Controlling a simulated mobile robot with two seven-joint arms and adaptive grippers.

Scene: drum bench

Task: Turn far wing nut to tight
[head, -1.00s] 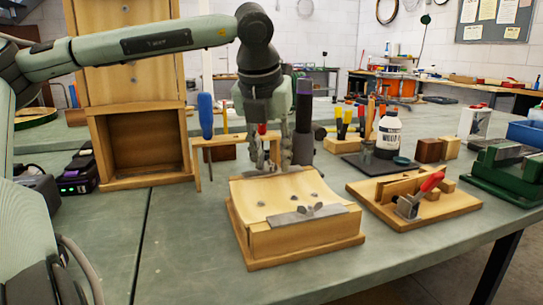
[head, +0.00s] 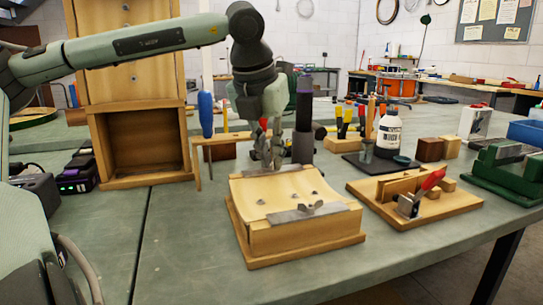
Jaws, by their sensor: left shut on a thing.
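A pale wooden block (head: 300,238) with a curved top stands on a wider wooden base on the bench. Its near wing nut (head: 316,207) sits on a grey metal plate (head: 290,216) along the near edge. Another metal plate (head: 248,173) runs along the far edge. My left gripper (head: 271,165) points down at this far plate, with its fingers shut on the far wing nut. The fingers mostly hide that nut, so its angle cannot be told. My right gripper is out of view.
A toggle-clamp board (head: 440,206) with a red handle lies to the right. A white bottle (head: 388,134) and a dark cylinder (head: 303,125) stand behind. A tool rack (head: 222,138) with a blue-handled tool is at back left. The bench front is clear.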

